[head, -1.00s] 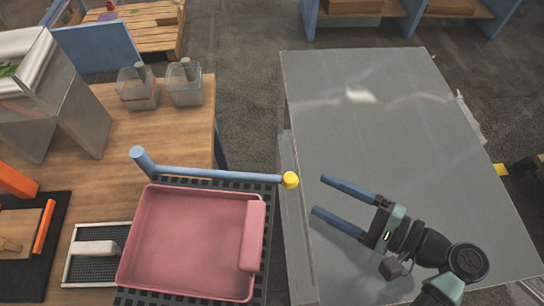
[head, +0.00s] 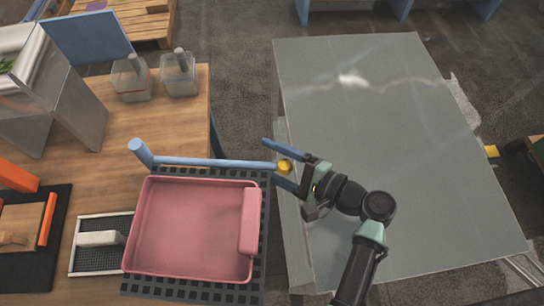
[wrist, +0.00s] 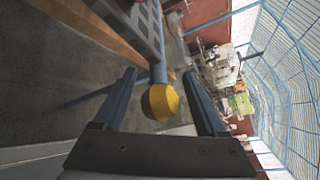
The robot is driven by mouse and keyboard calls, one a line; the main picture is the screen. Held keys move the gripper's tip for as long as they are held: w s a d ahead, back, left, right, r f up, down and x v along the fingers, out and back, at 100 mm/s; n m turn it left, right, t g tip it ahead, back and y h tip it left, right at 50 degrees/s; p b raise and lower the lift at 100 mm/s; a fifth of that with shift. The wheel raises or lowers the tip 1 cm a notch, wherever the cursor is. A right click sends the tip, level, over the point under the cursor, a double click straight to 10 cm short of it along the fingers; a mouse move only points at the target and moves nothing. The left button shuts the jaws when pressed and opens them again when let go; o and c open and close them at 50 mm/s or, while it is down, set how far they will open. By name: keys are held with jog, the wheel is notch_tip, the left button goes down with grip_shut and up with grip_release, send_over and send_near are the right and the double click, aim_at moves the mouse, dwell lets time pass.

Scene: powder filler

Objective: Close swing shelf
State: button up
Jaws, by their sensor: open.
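The swing shelf appears to be the black perforated shelf (head: 190,292) beside the wooden bench, with a pink tray (head: 190,228) on it. A blue bar (head: 210,162) runs along its far side and ends in a yellow knob (head: 285,167). My gripper (head: 270,162) is open, its two blue fingers pointing left on either side of the knob. In the wrist view the yellow knob (wrist: 160,103) sits between the open fingers, with gaps on both sides; no firm contact shows.
A wooden bench (head: 150,130) at left bears two clear jars (head: 179,76), a metal chute (head: 75,100) and a small white-framed tray (head: 100,243). A large grey table (head: 400,130) lies right of the shelf, its top clear apart from my arm above it.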

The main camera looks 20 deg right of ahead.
grip_shut()
dwell(1.3)
